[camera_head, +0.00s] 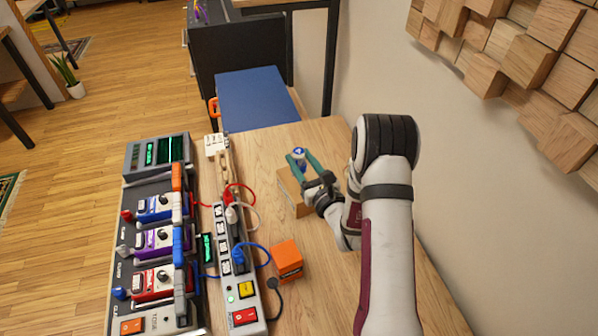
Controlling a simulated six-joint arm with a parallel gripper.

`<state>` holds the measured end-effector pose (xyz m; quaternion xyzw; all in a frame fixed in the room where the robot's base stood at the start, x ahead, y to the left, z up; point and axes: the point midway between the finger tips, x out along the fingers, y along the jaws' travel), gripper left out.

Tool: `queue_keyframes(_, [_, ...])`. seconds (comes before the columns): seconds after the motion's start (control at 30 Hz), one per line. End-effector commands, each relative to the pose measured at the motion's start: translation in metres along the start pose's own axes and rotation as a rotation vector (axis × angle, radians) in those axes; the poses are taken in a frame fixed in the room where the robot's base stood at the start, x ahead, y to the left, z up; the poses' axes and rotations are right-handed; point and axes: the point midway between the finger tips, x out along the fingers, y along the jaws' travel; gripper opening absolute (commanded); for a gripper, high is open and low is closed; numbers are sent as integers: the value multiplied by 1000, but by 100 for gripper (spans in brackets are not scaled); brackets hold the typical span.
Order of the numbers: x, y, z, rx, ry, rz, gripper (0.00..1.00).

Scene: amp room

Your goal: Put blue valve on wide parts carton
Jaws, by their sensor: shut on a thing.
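The blue valve (299,152), a small blue and white piece, is between the fingertips of my gripper (301,163). The gripper is shut on it, with its green fingers pointing away from me. A brown carton (287,190), which looks like the wide parts carton, stands on the wooden table under and beside the fingers. My gripper hides part of the carton's top. I cannot tell whether the valve touches the carton or is held above it.
An orange box (287,260) stands nearer on the table (330,280). A power strip (232,262) with red, white and blue cables lies left of it, beside a rack of coloured modules (155,245). A blue-topped case (255,97) is beyond the table. A wall rises at right.

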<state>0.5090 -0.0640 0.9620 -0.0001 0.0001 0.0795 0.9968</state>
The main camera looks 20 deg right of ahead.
Motion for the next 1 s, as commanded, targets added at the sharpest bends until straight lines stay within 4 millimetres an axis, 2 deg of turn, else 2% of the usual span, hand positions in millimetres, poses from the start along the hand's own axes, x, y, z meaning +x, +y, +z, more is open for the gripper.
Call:
queue_keyframes(0.23, [3,3,-41,1,0,-2,0])
queue_keyframes(0.57, [3,3,-45,1,-1,-1,0])
queue_keyframes(0.6, [3,3,-45,1,-2,-1,48])
queue_keyframes(0.7, [3,3,-45,1,-2,-1,66])
queue_keyframes(0.77, [3,3,-45,1,-1,-1,74])
queue_keyframes(1.0, [3,3,-44,1,-1,-1,74])
